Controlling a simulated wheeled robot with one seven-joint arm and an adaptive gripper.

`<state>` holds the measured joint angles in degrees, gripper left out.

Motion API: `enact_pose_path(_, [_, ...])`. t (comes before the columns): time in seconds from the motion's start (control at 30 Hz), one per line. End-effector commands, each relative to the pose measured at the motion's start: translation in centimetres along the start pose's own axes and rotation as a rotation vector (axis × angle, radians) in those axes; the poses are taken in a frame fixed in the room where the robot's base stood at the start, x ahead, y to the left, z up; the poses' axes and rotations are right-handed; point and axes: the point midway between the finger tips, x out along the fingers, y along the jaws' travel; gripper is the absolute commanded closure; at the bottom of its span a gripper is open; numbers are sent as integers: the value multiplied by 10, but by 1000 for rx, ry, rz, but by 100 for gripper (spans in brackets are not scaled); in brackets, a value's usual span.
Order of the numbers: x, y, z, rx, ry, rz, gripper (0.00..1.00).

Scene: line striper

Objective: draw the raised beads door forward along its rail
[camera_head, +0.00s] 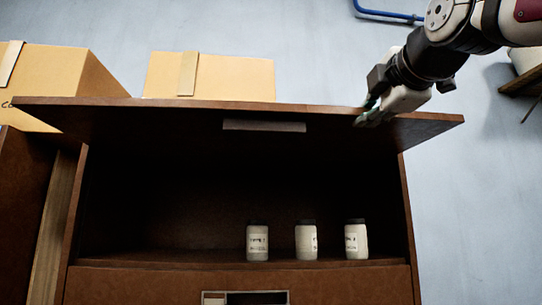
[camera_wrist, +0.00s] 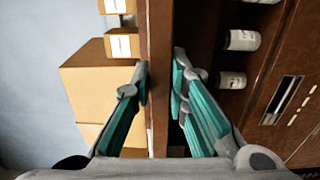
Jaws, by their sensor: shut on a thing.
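The raised door (camera_head: 200,106) is a brown wooden panel lying about level across the top of the open cabinet compartment. A pale strip (camera_head: 263,126) shows on its underside. My gripper (camera_head: 370,112) is at the door's right part, coming from the upper right. In the wrist view, the door (camera_wrist: 160,115) is an upright brown band between the two teal-lined fingers of my gripper (camera_wrist: 160,78), which is shut on it. The rail is hidden in the dark inside of the cabinet.
Three pale jars, left (camera_head: 257,243), middle (camera_head: 306,242) and right (camera_head: 356,242), stand on the shelf under the door. Cardboard boxes, left (camera_head: 60,85) and middle (camera_head: 235,78), sit behind the door's edge. A lower front panel (camera_head: 150,285) is closed.

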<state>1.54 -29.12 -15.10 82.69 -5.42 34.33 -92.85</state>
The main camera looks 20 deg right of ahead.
Motion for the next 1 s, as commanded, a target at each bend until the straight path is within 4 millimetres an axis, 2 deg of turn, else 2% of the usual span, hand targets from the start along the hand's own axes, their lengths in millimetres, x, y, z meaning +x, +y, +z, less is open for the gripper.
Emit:
enact_pose_path(0.6, [-41, 2, 0, 1, 0, 4, 100])
enact_pose_path(1.0, [-50, 2, 0, -1, -1, 2, 100])
